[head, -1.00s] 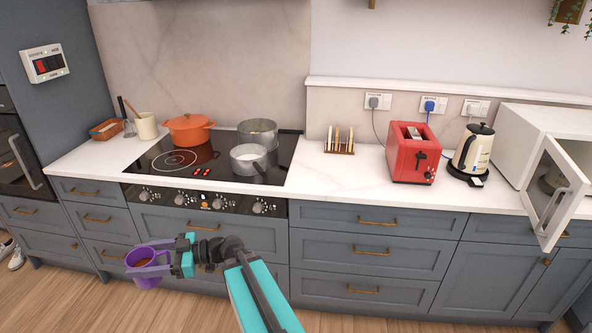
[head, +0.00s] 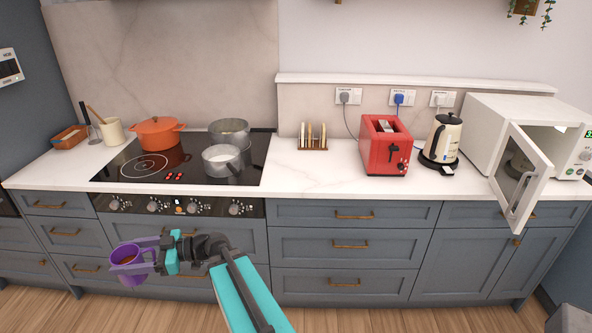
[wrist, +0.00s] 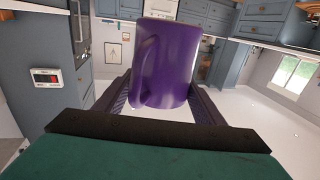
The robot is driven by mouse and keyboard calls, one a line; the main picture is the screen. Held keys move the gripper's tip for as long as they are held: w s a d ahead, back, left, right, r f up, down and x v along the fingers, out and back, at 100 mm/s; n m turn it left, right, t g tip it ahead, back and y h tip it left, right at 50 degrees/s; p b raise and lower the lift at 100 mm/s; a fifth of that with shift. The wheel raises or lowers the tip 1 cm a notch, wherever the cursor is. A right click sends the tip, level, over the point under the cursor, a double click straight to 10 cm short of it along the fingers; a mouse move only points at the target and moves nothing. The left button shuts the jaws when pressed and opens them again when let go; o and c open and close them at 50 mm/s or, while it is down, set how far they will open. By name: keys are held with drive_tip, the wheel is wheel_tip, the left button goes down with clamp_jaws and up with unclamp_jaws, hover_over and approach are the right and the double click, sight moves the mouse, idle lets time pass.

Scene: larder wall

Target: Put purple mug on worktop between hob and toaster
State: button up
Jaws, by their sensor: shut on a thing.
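The purple mug (head: 127,266) is held upright in my gripper (head: 138,256), in front of the drawers and below the worktop's height in the head view. The red toaster (head: 384,150) stands to the right. Between hob and toaster, the worktop is bare at the front.
A toast rack (head: 312,137) stands at the back between hob and toaster. Right of the toaster are a kettle (head: 441,142) and a microwave (head: 490,125) with its door (head: 521,178) open past the worktop's front edge. A utensil pot (head: 111,131) stands left of the hob.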

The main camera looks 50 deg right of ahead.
drive_tip(key=s+d+r+m+t+h, duration=0.15)
drive_tip(key=d+m+h, duration=0.3)
drive_tip(key=d, duration=0.95)
drive_tip(key=d+r+m+t+h, duration=0.25)
drive_tip(key=d+h, duration=0.35)
drive_tip(key=d, duration=0.8)
drive_tip(key=d+r+m+t+h, duration=0.15)
drive_tip(key=d+m+h, duration=0.3)
drive_tip(key=d, duration=0.85)
drive_tip(key=s+d+m+g+h, duration=0.3)
drive_tip(key=s+d+h, duration=0.3)
drive_tip(key=s+d, duration=0.7)
drive_tip(key=s+d+m+g+h+p, duration=0.1)
drive_tip(key=s+d+m+g+h, duration=0.3)
drive_tip(key=s+d, duration=0.9)
drive_tip(key=d+m+h, duration=0.2)
drive_tip(key=d+h, duration=0.1)
drive_tip(key=d, duration=0.2)
drive_tip(key=shift+s+d+r, duration=0.25)
drive_tip(key=shift+s+d, duration=0.1)
drive_tip(key=shift+s, duration=0.05)
drive_tip(key=shift+w, duration=0.1)
drive_tip(key=w+d+f+b, duration=0.1)
drive_tip(key=w+d+b, duration=0.2)
drive_tip(key=w, duration=1)
drive_tip(key=shift+w+d+f, duration=0.2)
drive_tip(key=shift+w+d, duration=0.15)
drive_tip(key=shift+d, duration=0.65)
drive_tip(key=shift+w, duration=0.1)
